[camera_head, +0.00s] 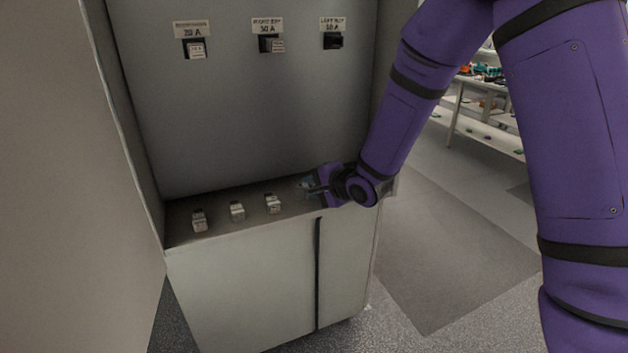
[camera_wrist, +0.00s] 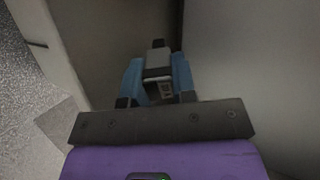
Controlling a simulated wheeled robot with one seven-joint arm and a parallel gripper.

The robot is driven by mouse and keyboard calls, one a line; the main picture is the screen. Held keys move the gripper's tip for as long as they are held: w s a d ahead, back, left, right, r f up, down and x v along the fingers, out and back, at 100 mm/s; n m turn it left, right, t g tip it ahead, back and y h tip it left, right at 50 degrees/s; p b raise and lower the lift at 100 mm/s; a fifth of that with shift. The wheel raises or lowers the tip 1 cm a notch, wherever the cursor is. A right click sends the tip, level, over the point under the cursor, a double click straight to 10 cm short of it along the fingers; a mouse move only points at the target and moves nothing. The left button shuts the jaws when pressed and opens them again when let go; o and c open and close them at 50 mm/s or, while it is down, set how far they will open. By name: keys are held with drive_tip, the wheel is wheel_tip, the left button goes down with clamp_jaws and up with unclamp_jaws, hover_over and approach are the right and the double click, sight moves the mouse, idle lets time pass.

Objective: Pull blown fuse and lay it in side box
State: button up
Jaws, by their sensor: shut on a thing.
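My gripper (camera_head: 307,186) is low at the right end of the cabinet ledge (camera_head: 220,192) in the head view. In the wrist view, its blue fingers are shut on a grey fuse (camera_wrist: 158,62) with a pale label. The fuse is hard to make out in the head view. The right-hand holder (camera_head: 333,41) on the back panel looks black and empty. The left holder (camera_head: 196,48) and the middle holder (camera_head: 272,45) each show a pale-labelled fuse. I cannot clearly make out a separate side box; whether the held fuse touches the surface below is unclear.
Three loose fuses stand in a row on the ledge: left (camera_head: 199,220), middle (camera_head: 237,210) and right (camera_head: 272,203), just left of my gripper. An open cabinet door (camera_head: 70,180) fills the left. Clear floor (camera_head: 440,240) and a shelf rack (camera_head: 485,125) lie right.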

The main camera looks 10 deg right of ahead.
drive_tip(key=shift+f, duration=0.1)
drive_tip(key=o, duration=0.8)
drive_tip(key=shift+d, duration=0.1)
drive_tip(key=s+d+r+n+g+h, duration=0.1)
drive_tip(key=s+d+r+n+h, duration=0.5)
drive_tip(key=s+d+r, duration=1.1)
drive_tip(key=s+d+r+n+g, duration=0.1)
drive_tip(key=s, duration=0.5)
drive_tip(key=s+d+r+n+g+h, duration=0.1)
drive_tip(key=s+d+r+n, duration=0.1)
drive_tip(key=s, duration=0.4)
drive_tip(key=s+d+r+n+g, duration=0.1)
drive_tip(key=s+g, duration=0.1)
drive_tip(key=s, duration=0.4)
drive_tip(key=shift+s+d+r+n+h, duration=0.1)
drive_tip(key=shift+d+r+n+h, duration=0.1)
drive_tip(key=shift+n+h, duration=0.15)
